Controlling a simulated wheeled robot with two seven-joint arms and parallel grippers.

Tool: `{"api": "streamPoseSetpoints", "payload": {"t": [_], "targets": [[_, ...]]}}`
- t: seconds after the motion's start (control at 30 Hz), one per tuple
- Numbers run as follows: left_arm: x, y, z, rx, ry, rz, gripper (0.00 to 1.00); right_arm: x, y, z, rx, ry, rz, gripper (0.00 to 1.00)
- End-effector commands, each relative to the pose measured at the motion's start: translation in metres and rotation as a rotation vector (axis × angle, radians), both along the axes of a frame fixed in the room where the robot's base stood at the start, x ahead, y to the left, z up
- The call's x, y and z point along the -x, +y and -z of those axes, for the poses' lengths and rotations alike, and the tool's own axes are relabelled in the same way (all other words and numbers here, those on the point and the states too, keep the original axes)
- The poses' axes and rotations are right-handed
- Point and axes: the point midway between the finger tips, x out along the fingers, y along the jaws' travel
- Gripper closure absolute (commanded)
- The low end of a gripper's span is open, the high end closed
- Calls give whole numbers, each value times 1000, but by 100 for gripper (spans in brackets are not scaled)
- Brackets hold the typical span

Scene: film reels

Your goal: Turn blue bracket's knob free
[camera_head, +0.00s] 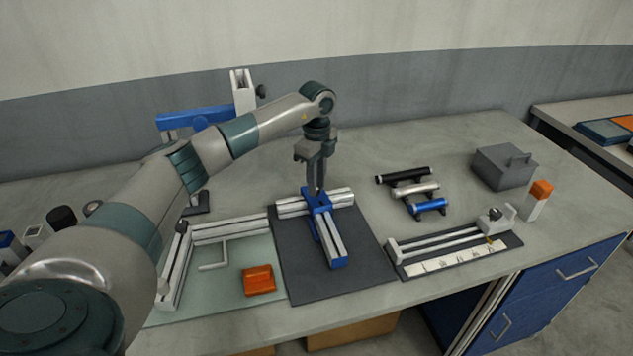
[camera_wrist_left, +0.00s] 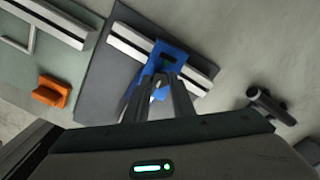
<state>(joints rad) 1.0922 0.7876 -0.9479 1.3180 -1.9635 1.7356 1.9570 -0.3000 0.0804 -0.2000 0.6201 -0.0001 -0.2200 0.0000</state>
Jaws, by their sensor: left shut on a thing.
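The blue bracket (camera_head: 318,203) sits on a dark mat (camera_head: 364,266), where two silver rails meet. One rail (camera_head: 341,195) runs across and the other (camera_head: 332,240) runs toward the front with a blue end cap. My left gripper (camera_head: 316,190) points straight down on the bracket, its fingers shut at the bracket's top. In the left wrist view the fingers (camera_wrist_left: 160,92) close over the bracket (camera_wrist_left: 167,58), and a small pale piece shows between them. The knob itself is mostly hidden by the fingers. My right gripper is not in view.
Left of the mat lies a pale green board with a silver frame (camera_head: 230,228) and an orange block (camera_head: 258,280). Right are several short cylinders on stands (camera_head: 415,190), a rail fixture (camera_head: 447,246), a grey box (camera_head: 504,166) and an orange-topped white block (camera_head: 538,198). Bare table lies between.

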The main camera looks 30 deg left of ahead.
Motion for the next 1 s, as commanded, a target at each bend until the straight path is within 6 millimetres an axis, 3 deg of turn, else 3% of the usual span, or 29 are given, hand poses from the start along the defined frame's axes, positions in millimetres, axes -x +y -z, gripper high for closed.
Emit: {"api": "streamPoseSetpoints", "payload": {"t": [0.03, 0.1, 0.57, 0.87, 0.93, 1.0], "targets": [[-1, 0, -1, 0, -2, 0, 73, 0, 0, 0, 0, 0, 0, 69], [-1, 0, -1, 0, -2, 0, 58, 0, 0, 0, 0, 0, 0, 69], [-1, 0, -5, 0, -2, 1, 58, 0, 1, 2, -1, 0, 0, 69], [-1, 0, -41, 0, -5, 2, 58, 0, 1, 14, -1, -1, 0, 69], [-1, 0, -54, 0, -5, 2, 58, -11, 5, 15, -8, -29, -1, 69], [-2, 0, -68, -1, -6, 1, 58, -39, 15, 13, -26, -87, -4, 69]]}}
